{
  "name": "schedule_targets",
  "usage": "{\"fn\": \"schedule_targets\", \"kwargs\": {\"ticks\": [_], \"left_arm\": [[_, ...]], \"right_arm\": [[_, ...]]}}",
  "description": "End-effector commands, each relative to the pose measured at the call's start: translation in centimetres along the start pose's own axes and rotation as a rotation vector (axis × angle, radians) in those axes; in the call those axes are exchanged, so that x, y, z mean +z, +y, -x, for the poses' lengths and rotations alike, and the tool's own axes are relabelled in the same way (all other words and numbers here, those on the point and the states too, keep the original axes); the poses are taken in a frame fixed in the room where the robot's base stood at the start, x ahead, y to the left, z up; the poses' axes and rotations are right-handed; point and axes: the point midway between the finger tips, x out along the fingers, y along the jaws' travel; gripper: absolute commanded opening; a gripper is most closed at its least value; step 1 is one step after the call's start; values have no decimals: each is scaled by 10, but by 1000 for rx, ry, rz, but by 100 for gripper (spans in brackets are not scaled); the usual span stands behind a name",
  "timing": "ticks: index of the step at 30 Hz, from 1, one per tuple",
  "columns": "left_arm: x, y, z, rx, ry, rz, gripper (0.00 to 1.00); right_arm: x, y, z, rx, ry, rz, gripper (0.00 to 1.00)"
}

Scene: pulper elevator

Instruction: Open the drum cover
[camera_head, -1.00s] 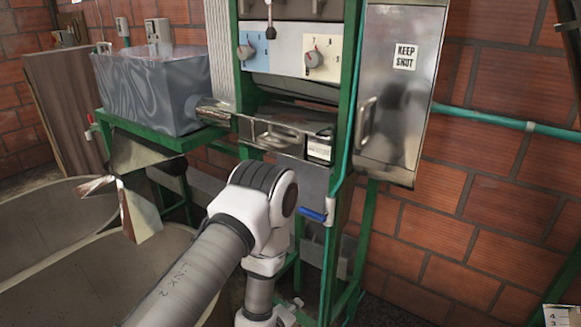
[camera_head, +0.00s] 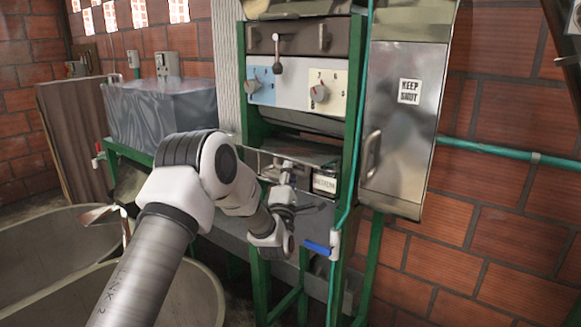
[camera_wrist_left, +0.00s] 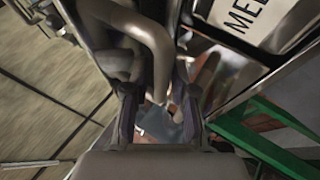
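The green-framed machine has a shiny metal front cover (camera_head: 262,160) with a bar handle, below its dial panel; I take this as the drum cover. My left gripper (camera_head: 286,172) is in front of the cover at the handle and partly hides it. In the left wrist view, the curved handle (camera_wrist_left: 155,50) runs down between the two fingers of my left gripper (camera_wrist_left: 157,105). The fingers are apart, with gaps seen beside the bar. The cover looks closed. My right gripper is not in view.
A metal door (camera_head: 405,125) marked KEEP SHUT, with its own handle, is at the right. A blue-handled valve (camera_head: 318,248) hangs below the cover. A grey tank (camera_head: 160,115) stands at the left. Large round basins (camera_head: 60,235) are at lower left. A label (camera_wrist_left: 250,15) sits beside the handle.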

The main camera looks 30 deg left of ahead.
Motion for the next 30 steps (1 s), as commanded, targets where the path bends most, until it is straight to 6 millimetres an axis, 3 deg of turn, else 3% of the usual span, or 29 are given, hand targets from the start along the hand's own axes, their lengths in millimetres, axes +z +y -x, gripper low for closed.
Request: {"fn": "schedule_targets", "kwargs": {"ticks": [5,7,8,14,21,30], "left_arm": [[0,-1,0,-1,0,0,26],[0,-1,0,-1,0,0,4],[0,-1,0,-2,0,0,0],[0,0,0,-10,0,-3,0],[1,16,-3,-165,1,-66,0],[1,15,-2,-185,-1,-77,0]], "right_arm": [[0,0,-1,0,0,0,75],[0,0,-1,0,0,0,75],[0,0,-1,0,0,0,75],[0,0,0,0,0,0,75],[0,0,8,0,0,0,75],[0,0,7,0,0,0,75]]}}
